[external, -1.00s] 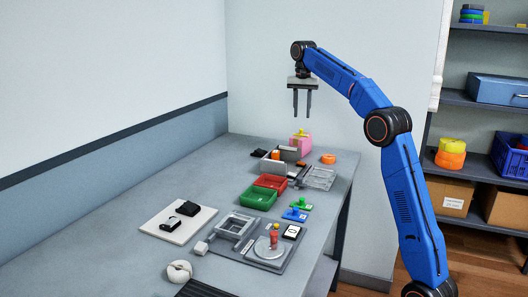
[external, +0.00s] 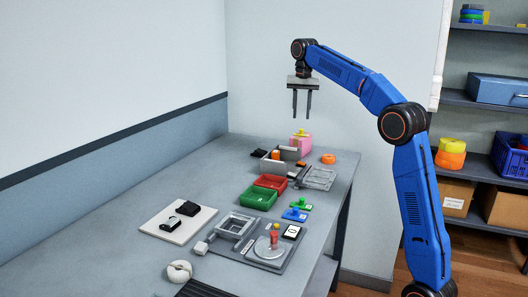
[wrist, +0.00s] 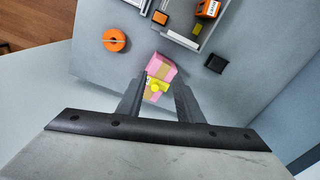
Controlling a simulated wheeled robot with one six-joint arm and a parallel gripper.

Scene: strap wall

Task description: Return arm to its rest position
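My blue arm is raised and bent over the far end of the grey table (external: 160,180). My gripper (external: 302,116) points down, high above the table near the pink box (external: 301,142). Its two dark fingers are apart with nothing between them. In the wrist view my gripper (wrist: 158,98) is also open. The pink box with its yellow top (wrist: 160,80) shows beyond the fingers, well below and not touching them.
An orange ring (external: 328,159), a grey bin (external: 270,163), a red tray (external: 270,181) and a green tray (external: 257,200) stand on the table. A white board (external: 178,221) lies nearer. Shelves (external: 480,101) stand at the right. The air around my gripper is clear.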

